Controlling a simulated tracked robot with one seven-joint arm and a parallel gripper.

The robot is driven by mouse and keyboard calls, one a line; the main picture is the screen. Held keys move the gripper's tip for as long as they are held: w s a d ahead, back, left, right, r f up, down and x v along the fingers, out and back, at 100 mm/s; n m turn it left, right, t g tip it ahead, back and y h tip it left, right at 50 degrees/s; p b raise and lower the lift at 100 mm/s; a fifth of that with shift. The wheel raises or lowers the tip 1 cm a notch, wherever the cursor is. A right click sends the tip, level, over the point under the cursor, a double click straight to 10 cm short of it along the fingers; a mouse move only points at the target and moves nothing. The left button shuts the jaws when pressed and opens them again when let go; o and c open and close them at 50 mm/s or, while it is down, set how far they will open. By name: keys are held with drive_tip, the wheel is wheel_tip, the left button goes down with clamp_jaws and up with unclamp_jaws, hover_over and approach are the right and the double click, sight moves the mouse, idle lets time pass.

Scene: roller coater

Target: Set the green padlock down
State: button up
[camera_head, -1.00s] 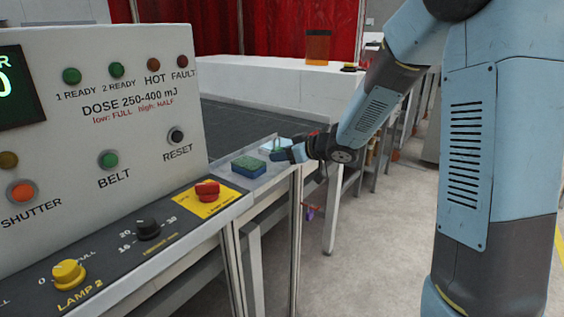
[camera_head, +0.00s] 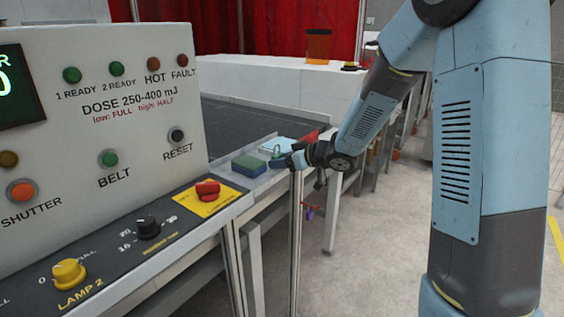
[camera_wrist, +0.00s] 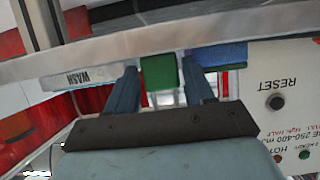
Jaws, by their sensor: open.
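The green padlock (camera_wrist: 158,72) is in the wrist view, at the grey ledge and between the ends of my gripper's (camera_wrist: 160,75) two blue fingers. The fingers stand apart, with gaps showing beside the padlock. In the head view, the padlock (camera_head: 277,151) is small and partly hidden by my gripper (camera_head: 284,161), at the ledge's right end. It appears to rest on the ledge, though its underside is hard to see.
A green-and-blue block (camera_head: 249,165) lies on the ledge just left of the padlock. A white item marked WASH (camera_wrist: 88,78) is on the other side. The control panel (camera_head: 120,110) with buttons and knobs stands at the left. A dark belt (camera_head: 255,122) lies behind.

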drive_tip(key=s+d+r+m+t+h, duration=0.2)
drive_tip(key=s+d+r+h, duration=0.1)
drive_tip(key=d+r, duration=0.4)
drive_tip(key=s+d+r+m+t+h, duration=0.2)
drive_tip(key=s+d+r+h, duration=0.25)
drive_tip(key=d, duration=0.55)
drive_tip(key=s+d+r+m+g+h, duration=0.1)
drive_tip(key=s+d+m+h, duration=0.1)
drive_tip(key=s, duration=0.5)
drive_tip(key=s+d+r+m+g+h, duration=0.2)
drive_tip(key=s+d, duration=0.3)
drive_tip(key=s, duration=0.3)
drive_tip(key=shift+d+m+h, duration=0.2)
drive_tip(key=shift+m+h, duration=0.35)
drive_tip(key=shift+m, duration=0.35)
drive_tip(key=s+a+g, duration=0.1)
drive_tip(key=s, duration=0.2)
drive_tip(key=s+a+f+g+y, duration=0.1)
drive_tip(key=s, duration=0.3)
drive_tip(key=s+a+g+y, duration=0.1)
drive_tip(key=s, duration=0.3)
drive_tip(key=shift+s+a+f+m, duration=0.15)
drive_tip(key=shift+a+f+m, duration=0.15)
drive_tip(key=shift+f, duration=0.05)
drive_tip(key=shift+c, duration=0.2)
drive_tip(key=shift+s+g, duration=0.1)
drive_tip(key=shift+g, duration=0.2)
drive_tip(key=shift+c, duration=0.8)
drive_tip(key=shift+a, duration=0.1)
